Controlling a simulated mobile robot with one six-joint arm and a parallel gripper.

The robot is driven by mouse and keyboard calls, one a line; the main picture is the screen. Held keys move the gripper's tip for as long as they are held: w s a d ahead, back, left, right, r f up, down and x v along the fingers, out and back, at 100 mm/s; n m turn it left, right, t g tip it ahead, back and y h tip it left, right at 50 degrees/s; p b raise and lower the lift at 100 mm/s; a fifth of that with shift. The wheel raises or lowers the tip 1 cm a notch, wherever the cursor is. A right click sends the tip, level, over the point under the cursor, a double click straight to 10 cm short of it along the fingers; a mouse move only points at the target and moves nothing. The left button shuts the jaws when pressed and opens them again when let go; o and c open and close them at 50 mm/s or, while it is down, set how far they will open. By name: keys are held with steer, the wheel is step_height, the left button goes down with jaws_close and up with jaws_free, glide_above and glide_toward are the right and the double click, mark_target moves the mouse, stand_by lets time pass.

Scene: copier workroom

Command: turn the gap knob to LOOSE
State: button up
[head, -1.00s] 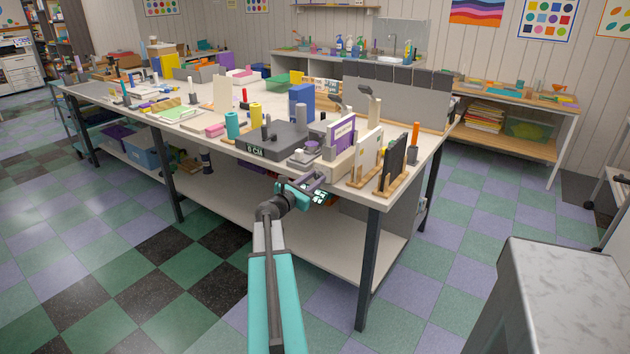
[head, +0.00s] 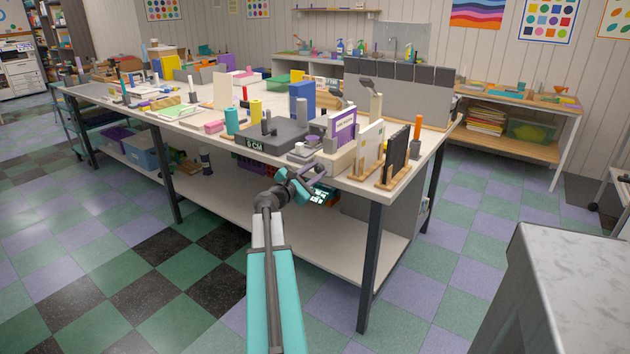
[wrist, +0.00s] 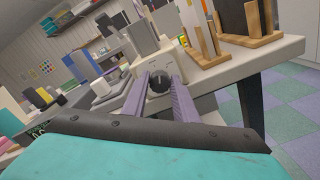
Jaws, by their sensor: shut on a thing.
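The gap knob (wrist: 158,82) is a small dark round knob on the front of a cream box (wrist: 169,61), seen in the wrist view. A pale mark shows on its face, but I cannot read any label or tell which setting it points to. My gripper (wrist: 158,90) has its two purple fingers on either side of the knob, shut on it. In the head view my gripper (head: 316,176) is at the front edge of the workbench, against the cream box (head: 338,162); the knob is hidden there.
Wooden stands with upright boards (head: 394,162) are close to the right of the box. A dark grey block reading "CM" (head: 272,138) sits to its left. The workbench (head: 205,122) is crowded behind. A marble-topped cabinet (head: 580,275) stands at the right front.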

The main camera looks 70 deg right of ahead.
steer(key=m+b, duration=0.5)
steer(key=b, duration=0.2)
steer(key=shift+w+d+f, duration=0.1)
steer(key=shift+w, duration=0.05)
steer(key=shift+m+b, duration=1)
steer(key=shift+b, duration=0.1)
steer(key=shift+r+m, duration=0.2)
steer(key=shift+m, duration=0.1)
steer(key=o, duration=1.1)
steer(key=shift+c, duration=0.2)
steer(key=shift+f, duration=0.15)
